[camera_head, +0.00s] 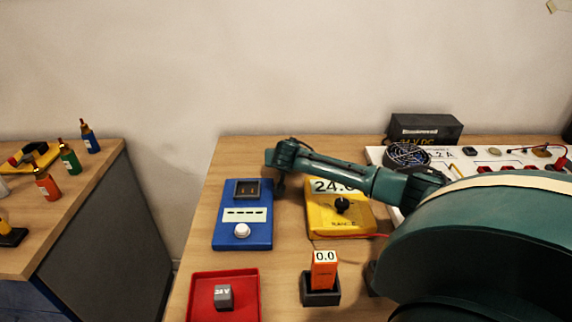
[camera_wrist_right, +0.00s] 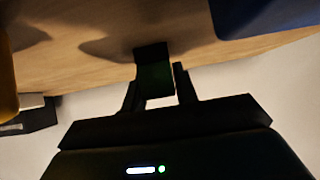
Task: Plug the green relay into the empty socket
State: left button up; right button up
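A dark green block with a black end, which looks like the green relay (camera_wrist_right: 155,78), sits between the fingers of my right gripper (camera_wrist_right: 160,88) in the right wrist view. The fingers appear closed on it, black end pointing away from the gripper, above the table. In the head view my right gripper (camera_head: 280,182) points down between the blue box and the yellow meter; the relay is too dark to make out there. The blue box (camera_head: 228,240) has a dark, grey-framed socket (camera_head: 246,188) at its back, apparently empty. My left gripper is not in view.
The yellow meter (camera_head: 322,222) stands right of the blue box. In front are a red tray (camera_head: 197,301) with a grey cube (camera_head: 223,297) and an orange meter (camera_head: 324,276) in a black holder. A black power supply (camera_head: 425,128) stands at the back right.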

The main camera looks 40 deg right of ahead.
jog(key=c, duration=0.5)
